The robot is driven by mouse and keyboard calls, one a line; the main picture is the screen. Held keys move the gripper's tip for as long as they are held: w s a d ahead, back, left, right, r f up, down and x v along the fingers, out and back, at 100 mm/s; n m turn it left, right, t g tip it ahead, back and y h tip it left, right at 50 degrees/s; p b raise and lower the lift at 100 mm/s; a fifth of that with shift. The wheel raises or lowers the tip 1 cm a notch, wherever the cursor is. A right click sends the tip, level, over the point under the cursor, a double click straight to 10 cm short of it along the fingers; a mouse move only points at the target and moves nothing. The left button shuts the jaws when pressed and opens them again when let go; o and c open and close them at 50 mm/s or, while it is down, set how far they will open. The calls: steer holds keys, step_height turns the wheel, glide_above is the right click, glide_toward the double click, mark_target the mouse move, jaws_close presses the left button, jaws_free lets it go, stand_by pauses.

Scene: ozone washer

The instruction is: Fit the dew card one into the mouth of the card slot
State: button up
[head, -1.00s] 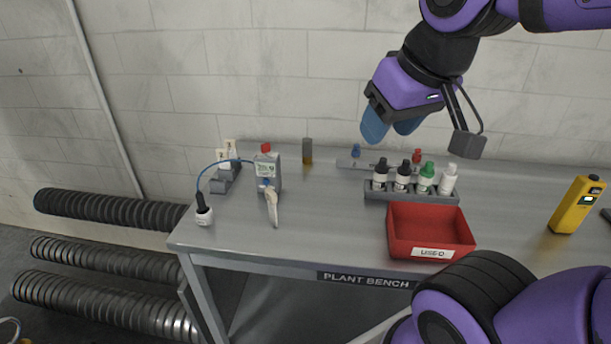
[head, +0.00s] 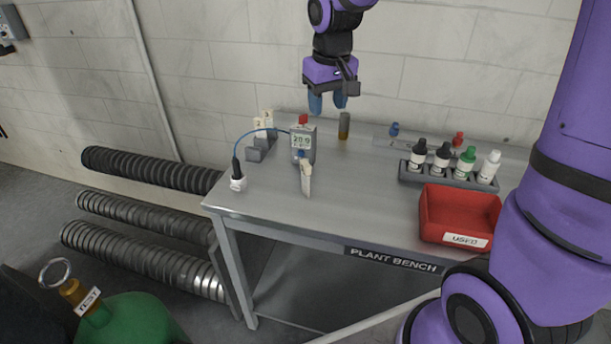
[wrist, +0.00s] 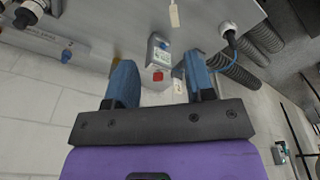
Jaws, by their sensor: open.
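Two small cream cards stand upright in grey holders at the bench's back left, a rear card (head: 268,116) and a front card (head: 258,125). Their marks are too small to tell surely which is card one. A grey holder block (head: 255,153) is beside them; I cannot tell whether it is the card slot. A cream card edge (wrist: 177,85) shows in the wrist view by the right finger. My gripper (head: 328,103) is open and empty, pointing down above the back of the bench, right of the cards. In the wrist view its blue fingers (wrist: 160,70) are spread apart.
A grey meter (head: 303,143) with a red top and blue cable stands right of the cards, a cream paddle (head: 306,180) before it. An amber vial (head: 344,126), bottle rack (head: 445,177) and red tray (head: 428,215) are further right.

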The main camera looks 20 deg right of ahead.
steer(key=g, duration=0.2)
glide_toward(305, 163)
step_height(305, 163, down, 5)
steer(key=shift+s+a+f, duration=0.1)
steer(key=shift+f, duration=0.1)
steer(key=shift+d+f, duration=0.2)
steer(key=shift+f, duration=1.15)
steer(key=shift+d+f, duration=0.15)
steer(key=shift+f, duration=1.2)
jaws_close()
